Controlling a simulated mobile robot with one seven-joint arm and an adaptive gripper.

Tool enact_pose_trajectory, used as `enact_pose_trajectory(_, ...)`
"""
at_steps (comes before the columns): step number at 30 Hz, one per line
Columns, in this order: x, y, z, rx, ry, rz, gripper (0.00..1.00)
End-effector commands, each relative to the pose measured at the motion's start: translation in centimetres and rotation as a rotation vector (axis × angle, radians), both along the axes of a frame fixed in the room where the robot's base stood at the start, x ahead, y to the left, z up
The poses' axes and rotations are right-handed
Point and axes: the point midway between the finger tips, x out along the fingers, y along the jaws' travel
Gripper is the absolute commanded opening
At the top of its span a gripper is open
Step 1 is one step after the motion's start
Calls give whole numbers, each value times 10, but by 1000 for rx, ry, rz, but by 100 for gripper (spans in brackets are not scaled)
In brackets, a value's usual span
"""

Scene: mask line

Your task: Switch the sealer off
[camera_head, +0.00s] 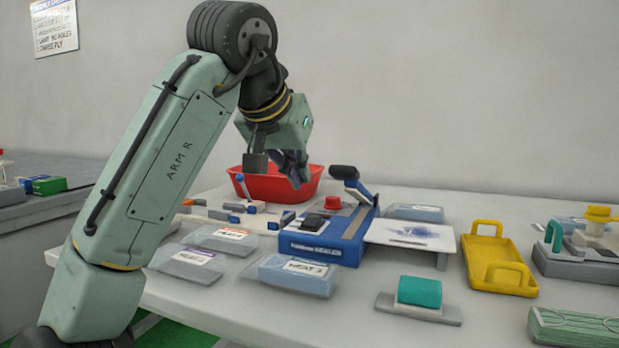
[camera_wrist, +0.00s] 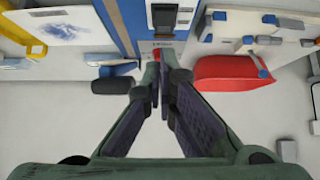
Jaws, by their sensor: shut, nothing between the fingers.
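The sealer (camera_head: 355,236) is a blue box with a grey top panel, standing on the white table. Its panel carries a black switch (camera_head: 313,222) and a red button (camera_head: 333,202); a raised blue arm with a black handle (camera_head: 344,172) stands at its back. In the wrist view the switch (camera_wrist: 164,15) is at the top, and the red button (camera_wrist: 157,53) shows just beyond my fingertips, partly hidden by them. My gripper (camera_head: 297,184) is shut and empty, above and behind the sealer's panel. I cannot tell the switch's position.
A red bin (camera_head: 262,188) stands behind, beside my gripper. A white plate (camera_head: 400,233) adjoins the sealer at right, then a yellow tray (camera_head: 488,246). Bagged packs (camera_head: 283,282) and a teal-handled block (camera_head: 419,291) lie in front.

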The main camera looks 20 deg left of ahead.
Motion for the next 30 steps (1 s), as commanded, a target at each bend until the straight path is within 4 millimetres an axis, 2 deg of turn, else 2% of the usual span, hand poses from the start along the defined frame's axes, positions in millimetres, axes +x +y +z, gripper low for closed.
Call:
enact_pose_trajectory(6,-24,0,17,1,-1,-1,0)
enact_pose_trajectory(12,-30,1,19,2,0,-1,0)
enact_pose_trajectory(25,-28,1,20,0,-10,-3,0)
enact_pose_trajectory(28,-17,1,30,-12,-94,-17,0)
enact_pose_trajectory(30,-4,3,46,-27,-223,-31,0)
